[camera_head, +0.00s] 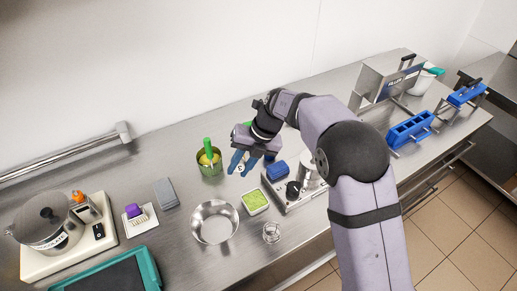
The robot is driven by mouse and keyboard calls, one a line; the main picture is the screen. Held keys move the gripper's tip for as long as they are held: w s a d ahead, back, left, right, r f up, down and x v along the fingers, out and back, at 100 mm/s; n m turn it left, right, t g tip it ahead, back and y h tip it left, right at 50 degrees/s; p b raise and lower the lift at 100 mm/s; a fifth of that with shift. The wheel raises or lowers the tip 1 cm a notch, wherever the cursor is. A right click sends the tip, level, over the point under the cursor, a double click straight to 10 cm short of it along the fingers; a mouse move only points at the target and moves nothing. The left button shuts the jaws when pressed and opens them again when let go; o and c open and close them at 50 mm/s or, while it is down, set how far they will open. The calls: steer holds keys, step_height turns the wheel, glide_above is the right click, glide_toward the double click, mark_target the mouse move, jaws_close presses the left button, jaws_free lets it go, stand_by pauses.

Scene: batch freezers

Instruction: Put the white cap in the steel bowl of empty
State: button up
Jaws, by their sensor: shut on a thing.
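My gripper (239,170) has blue fingers and is left of the middle of the view, over the steel counter. It is shut on a small white thing (241,168) between its fingertips, which looks like the white cap; the fingers partly hide it. The steel bowl (214,222) stands on the counter, in front of and a little left of my gripper. It is round, shiny and looks empty. My gripper is apart from the bowl.
A green-handled pot (209,164) stands left of my gripper. A green-filled tub (255,201) and a clear glass (271,233) are right of the bowl. A steel machine (292,189) stands beyond them. A grey block (166,193) and scale (70,236) are left.

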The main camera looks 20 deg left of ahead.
steer(key=s+a+r+n+g+p, duration=0.1)
steer(key=s+a+n+g+p, duration=0.1)
steer(key=s+n, duration=1)
steer(key=shift+s+a+r+n+g+p, duration=0.2)
steer(key=shift+s+a+n+g+p, duration=0.3)
steer(key=shift+s+p, duration=0.4)
steer(key=shift+d+f, duration=0.1)
steer(key=shift+d, duration=0.05)
steer(key=b, duration=0.9)
glide_above(220, 230)
step_height(220, 230, down, 11)
steer(key=shift+r, duration=0.1)
steer(key=o, duration=1.1)
steer(key=shift+d, duration=0.1)
